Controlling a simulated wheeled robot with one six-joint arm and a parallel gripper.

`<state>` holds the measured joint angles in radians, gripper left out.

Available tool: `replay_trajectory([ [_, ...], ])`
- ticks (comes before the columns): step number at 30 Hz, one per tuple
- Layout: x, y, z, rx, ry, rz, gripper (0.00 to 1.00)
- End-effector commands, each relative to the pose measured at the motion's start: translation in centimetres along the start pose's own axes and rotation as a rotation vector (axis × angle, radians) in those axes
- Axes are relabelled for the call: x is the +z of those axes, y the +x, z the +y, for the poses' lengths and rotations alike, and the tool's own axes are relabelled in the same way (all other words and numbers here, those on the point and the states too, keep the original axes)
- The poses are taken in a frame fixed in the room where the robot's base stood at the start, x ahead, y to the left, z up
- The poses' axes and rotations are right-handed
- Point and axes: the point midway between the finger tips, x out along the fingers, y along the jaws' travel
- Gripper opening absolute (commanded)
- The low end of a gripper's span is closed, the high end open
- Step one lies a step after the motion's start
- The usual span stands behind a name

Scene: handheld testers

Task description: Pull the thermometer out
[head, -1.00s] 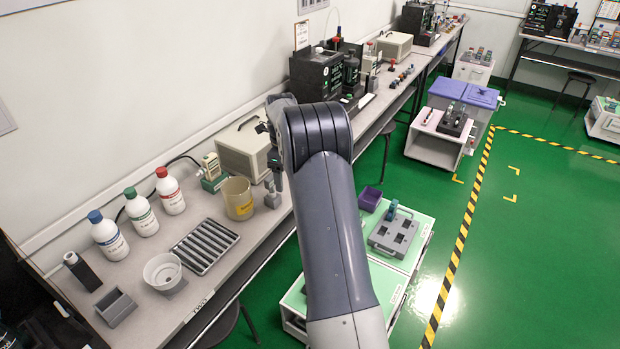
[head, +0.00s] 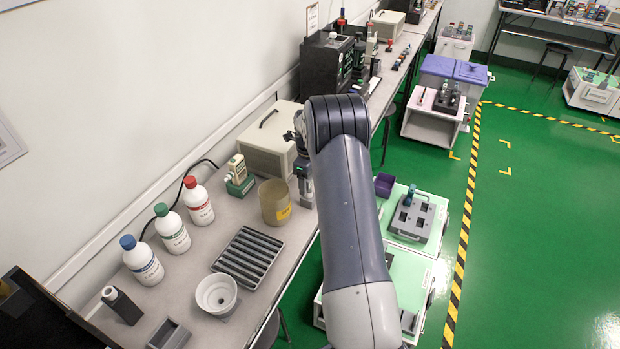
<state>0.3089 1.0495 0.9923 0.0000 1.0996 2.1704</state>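My gripper (head: 304,178) is at the front edge of the bench, beyond the yellowish beaker and partly hidden by my arm. It points down at a small grey holder (head: 307,194), very close above or around its top. Whether its fingers are open or shut, or touch anything, is too small to tell. I cannot make out for certain which thing is the thermometer; one in the grey holder would be hidden by the gripper. A cream handheld device (head: 237,167) stands upright in a green base (head: 241,187) near the wall, apart from my gripper.
The yellowish beaker (head: 274,202) stands just left of the grey holder. A large beige case (head: 268,139) is behind the gripper. A ribbed tray (head: 249,257), a white bowl (head: 216,294) and three capped bottles (head: 171,230) fill the nearer bench. Green-topped carts (head: 432,242) stand right.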

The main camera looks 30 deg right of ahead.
Motion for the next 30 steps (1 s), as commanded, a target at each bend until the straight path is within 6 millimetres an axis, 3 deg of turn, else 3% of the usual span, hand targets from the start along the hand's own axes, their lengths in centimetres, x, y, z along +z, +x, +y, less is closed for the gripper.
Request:
replay_trajectory([
  [16,0.02,-0.04,0.0,0.0,0.0,0.0,0.21],
  [17,0.02,-0.04,0.0,0.0,0.0,0.0,0.41],
  [30,0.02,-0.06,0.0,0.0,0.0,0.0,0.07],
])
